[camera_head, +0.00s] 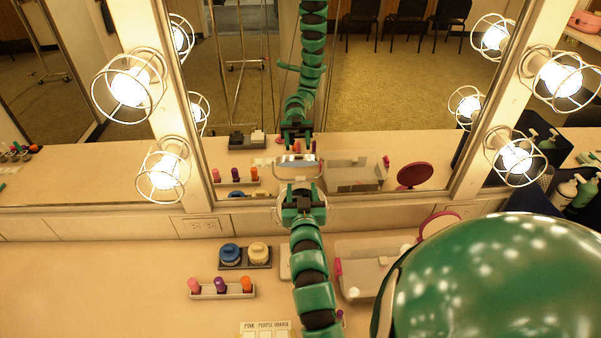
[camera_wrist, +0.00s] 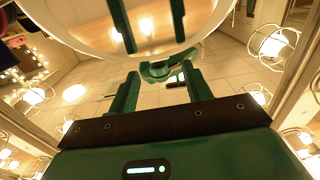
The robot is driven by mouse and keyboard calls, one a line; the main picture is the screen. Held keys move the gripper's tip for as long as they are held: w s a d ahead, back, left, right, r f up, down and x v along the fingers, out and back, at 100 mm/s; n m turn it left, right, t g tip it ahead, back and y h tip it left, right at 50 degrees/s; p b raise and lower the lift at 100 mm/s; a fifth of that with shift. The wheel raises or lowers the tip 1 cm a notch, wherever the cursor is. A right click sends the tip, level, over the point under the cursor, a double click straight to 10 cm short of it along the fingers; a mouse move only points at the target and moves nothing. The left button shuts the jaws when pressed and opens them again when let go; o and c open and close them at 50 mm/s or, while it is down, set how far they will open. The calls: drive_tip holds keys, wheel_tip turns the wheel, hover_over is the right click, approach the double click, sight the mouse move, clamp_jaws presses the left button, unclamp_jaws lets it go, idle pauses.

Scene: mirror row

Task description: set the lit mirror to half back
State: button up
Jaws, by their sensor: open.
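The small round mirror with a pale rim (camera_wrist: 150,32) fills the top of the wrist view. Its face reflects two green fingers and bright bulbs. In the head view it stands in front of the large wall mirror, and my gripper (camera_head: 303,190) covers much of it; its exact tilt is hard to tell. My gripper also shows in the wrist view (camera_wrist: 161,88), its two green fingers apart with nothing between them. The fingertips are close to the mirror's near rim; I cannot tell whether they touch it.
Caged bulbs (camera_head: 131,86) line the wall mirror frame. On the counter, left of my arm, are a blue jar (camera_head: 230,253), a cream jar (camera_head: 258,252) and a rack of colored sticks (camera_head: 222,291). A clear bin (camera_head: 358,255) and a pink hand mirror (camera_head: 440,222) are right.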

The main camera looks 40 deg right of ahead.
sight(301, 177)
drive_tip(key=shift+p+x, duration=1.15)
drive_tip(key=shift+x, duration=1.9)
clamp_jaws()
drive_tip(key=shift+d, duration=0.1)
